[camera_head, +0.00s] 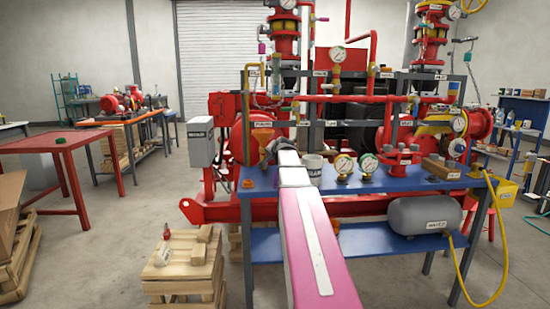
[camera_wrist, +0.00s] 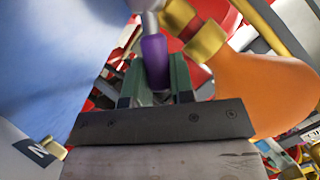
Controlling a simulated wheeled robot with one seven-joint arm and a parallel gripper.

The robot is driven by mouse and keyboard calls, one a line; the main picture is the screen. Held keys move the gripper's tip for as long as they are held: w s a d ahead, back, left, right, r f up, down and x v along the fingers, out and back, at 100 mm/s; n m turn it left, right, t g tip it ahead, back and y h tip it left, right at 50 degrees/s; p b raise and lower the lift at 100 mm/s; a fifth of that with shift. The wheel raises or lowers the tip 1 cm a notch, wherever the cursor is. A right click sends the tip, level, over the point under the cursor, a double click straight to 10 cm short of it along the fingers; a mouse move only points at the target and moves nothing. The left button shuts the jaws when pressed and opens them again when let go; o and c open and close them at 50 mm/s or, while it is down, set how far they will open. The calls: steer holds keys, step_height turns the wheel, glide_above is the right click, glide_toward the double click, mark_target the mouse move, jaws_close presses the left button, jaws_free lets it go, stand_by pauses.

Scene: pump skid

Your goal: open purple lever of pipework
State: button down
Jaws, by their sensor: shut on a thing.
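The purple lever (camera_wrist: 155,62) shows in the wrist view as a short purple grip on a light metal stem, beside brass fittings. My gripper (camera_wrist: 154,80) is shut on it, with one dark green finger on each side. The lever's lower end is partly hidden between the fingers. In the head view my arm reaches forward over the blue bench to the pipework, and the lever and fingertips cannot be made out there. A small purple-pink part (camera_head: 262,48) shows higher up on the pipework in the head view.
An orange rounded body (camera_wrist: 265,88) lies close to the right of my gripper, and a large blue surface (camera_wrist: 55,60) is close on the left. Gauges (camera_head: 344,165) and a white mug (camera_head: 314,166) stand on the blue bench (camera_head: 395,183) near my arm.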

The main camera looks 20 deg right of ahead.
steer(key=shift+w+a+r+n+h, duration=0.1)
steer(key=shift+a+r+n+h, duration=0.2)
steer(key=shift+n+h, duration=0.1)
stand_by(0.3)
steer(key=c, duration=1)
jaws_free()
